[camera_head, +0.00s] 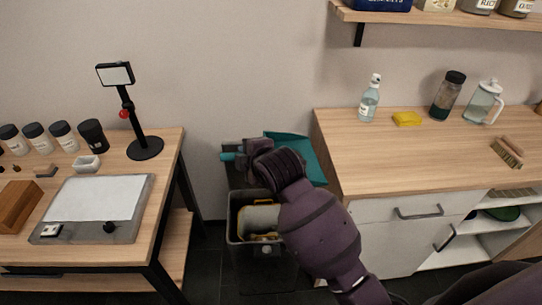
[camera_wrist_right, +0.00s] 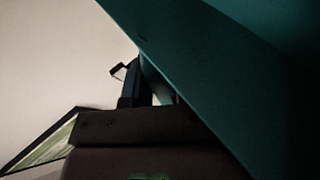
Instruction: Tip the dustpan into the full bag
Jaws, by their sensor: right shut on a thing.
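The teal dustpan (camera_head: 306,157) is held in the air in the gap between the two tables. Its handle end (camera_head: 230,157) pokes out left of my right gripper (camera_head: 252,155), which is shut on it. In the right wrist view the dustpan (camera_wrist_right: 215,75) fills the upper right as a dark teal slab. Below my gripper a dark open bin (camera_head: 236,236) stands on the floor, with a pale cylinder (camera_head: 260,218) and yellowish bits inside. My forearm hides part of the bin. I cannot make out a separate bag. My left gripper is not in view.
The left table (camera_head: 168,170) holds a lamp-like stand (camera_head: 145,148), dark jars and a flat grey-white panel (camera_head: 95,203). The right counter (camera_head: 370,160) carries a spray bottle (camera_head: 369,100), yellow sponge (camera_head: 407,118), jar, jug and brush (camera_head: 506,152); its edge is close to the dustpan.

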